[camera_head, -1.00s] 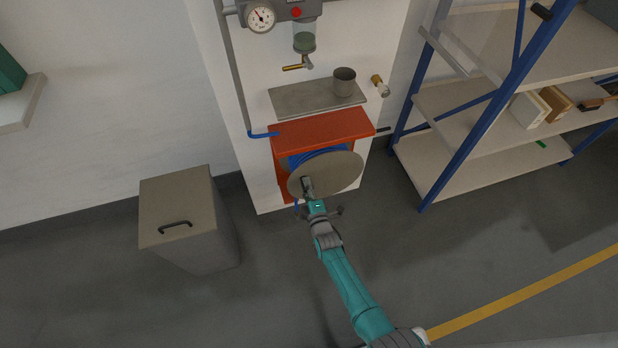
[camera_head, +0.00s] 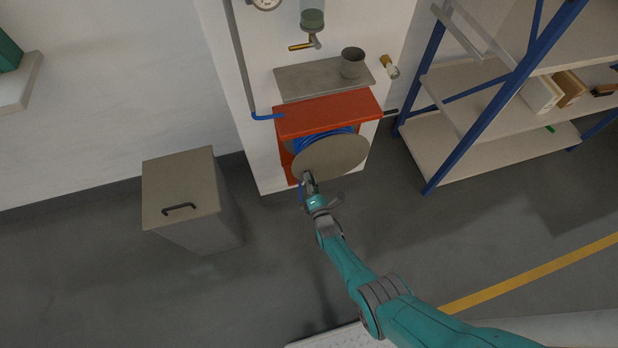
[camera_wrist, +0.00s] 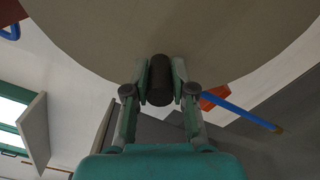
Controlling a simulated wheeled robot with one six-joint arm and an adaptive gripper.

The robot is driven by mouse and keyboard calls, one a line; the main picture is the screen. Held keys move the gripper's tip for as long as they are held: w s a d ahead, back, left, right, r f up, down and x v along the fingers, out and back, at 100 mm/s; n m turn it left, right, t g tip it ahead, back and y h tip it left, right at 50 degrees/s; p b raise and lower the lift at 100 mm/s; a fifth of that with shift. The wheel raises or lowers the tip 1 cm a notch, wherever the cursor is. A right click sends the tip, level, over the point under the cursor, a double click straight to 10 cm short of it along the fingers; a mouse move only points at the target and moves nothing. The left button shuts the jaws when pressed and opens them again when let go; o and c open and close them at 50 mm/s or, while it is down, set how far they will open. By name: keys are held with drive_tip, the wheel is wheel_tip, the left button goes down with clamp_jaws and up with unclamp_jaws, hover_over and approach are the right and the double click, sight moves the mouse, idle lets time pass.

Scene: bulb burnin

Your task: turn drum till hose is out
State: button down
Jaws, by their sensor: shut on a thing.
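The hose drum (camera_head: 330,158) has a round beige face and sits under a red housing (camera_head: 328,113) on the white wall panel. Blue hose (camera_head: 322,140) is wound behind the face. In the wrist view my gripper (camera_wrist: 161,82) is shut on a dark cylindrical crank handle (camera_wrist: 160,80) at the edge of the drum face (camera_wrist: 150,30). In the head view my gripper (camera_head: 308,180) is at the drum's lower left edge. A short length of blue hose with a brownish tip (camera_wrist: 240,112) hangs out beside the gripper in the wrist view. My gripper hides the handle in the head view.
A grey bin with a black handle (camera_head: 182,190) stands on the floor to the left. A blue-framed shelf (camera_head: 500,155) stands to the right. Above the housing is a grey ledge (camera_head: 310,80) with a metal cup (camera_head: 352,62). The floor between is clear.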

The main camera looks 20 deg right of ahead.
drive_tip(key=shift+d+f+n, duration=0.1)
drive_tip(key=shift+f+n, duration=0.2)
drive_tip(key=shift+n, duration=0.1)
idle(0.3)
drive_tip(key=c, duration=1)
unclamp_jaws()
drive_tip(key=shift+o, duration=0.2)
drive_tip(key=shift+s+f, duration=0.1)
drive_tip(key=s, duration=1.1)
drive_tip(key=shift+s, duration=0.4)
